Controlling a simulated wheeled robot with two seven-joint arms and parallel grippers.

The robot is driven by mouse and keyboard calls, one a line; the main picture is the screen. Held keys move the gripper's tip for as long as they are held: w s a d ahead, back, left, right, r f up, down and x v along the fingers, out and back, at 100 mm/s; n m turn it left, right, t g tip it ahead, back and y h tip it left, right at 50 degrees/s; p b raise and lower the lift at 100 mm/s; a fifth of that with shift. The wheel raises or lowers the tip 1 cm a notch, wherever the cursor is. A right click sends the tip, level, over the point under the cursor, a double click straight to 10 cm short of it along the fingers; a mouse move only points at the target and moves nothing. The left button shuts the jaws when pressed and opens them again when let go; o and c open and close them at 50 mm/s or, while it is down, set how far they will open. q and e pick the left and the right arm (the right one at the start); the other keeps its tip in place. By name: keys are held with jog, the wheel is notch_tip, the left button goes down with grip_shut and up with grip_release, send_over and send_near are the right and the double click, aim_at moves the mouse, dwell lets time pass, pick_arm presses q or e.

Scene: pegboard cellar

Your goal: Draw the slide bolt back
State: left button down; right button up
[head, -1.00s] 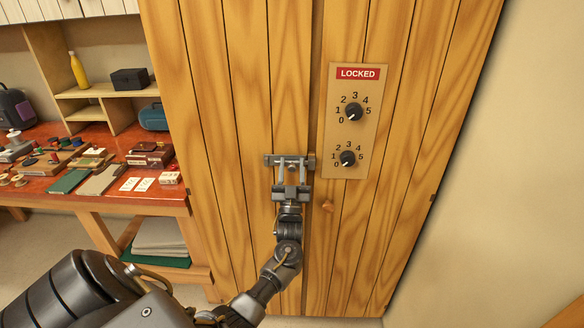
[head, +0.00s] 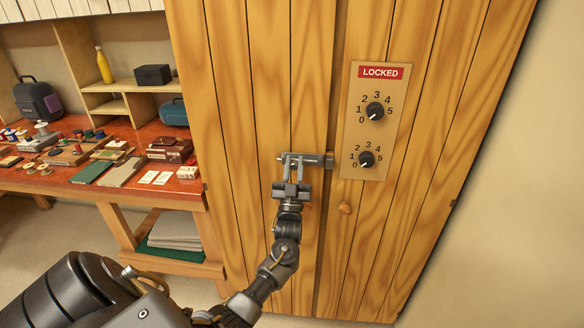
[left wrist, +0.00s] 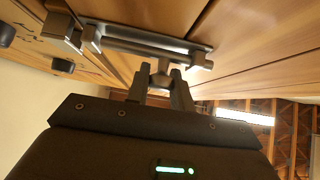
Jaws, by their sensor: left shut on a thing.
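The slide bolt (head: 318,160) is a grey metal bar in a mount, lying level on the wooden door beside the gap. Its right end is near the keeper (head: 329,161) by the dial panel. My left gripper (head: 300,158) is shut on the bolt's knob, reaching up from below. In the left wrist view the bolt's mount (left wrist: 150,42) runs across the top, with the fingers (left wrist: 161,75) around the knob (left wrist: 160,68). I cannot tell whether the bar's tip still sits in the keeper. My right gripper is not in view.
A panel with a red LOCKED sign (head: 380,72) and two black dials (head: 375,111) is right of the bolt. A small wooden knob (head: 345,208) sits below it. A red-topped workbench (head: 100,180) with small items stands left. Wall at right is bare.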

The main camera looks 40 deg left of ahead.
pick_arm(q)
jog(key=c, duration=1.6)
grip_release()
jog(key=shift+a, duration=0.15)
jog(key=shift+c, duration=0.2)
jog(key=o, duration=0.4)
jog(key=shift+s+a, duration=0.15)
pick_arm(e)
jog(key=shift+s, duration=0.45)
pick_arm(q)
jog(key=shift+d+f, duration=0.1)
jog(key=shift+d, duration=0.1)
jog(key=shift+d+f, duration=0.1)
jog(key=shift+f, duration=0.15)
jog(key=b+v, duration=0.4)
jog(key=v, duration=0.6)
jog(key=shift+s, duration=0.2)
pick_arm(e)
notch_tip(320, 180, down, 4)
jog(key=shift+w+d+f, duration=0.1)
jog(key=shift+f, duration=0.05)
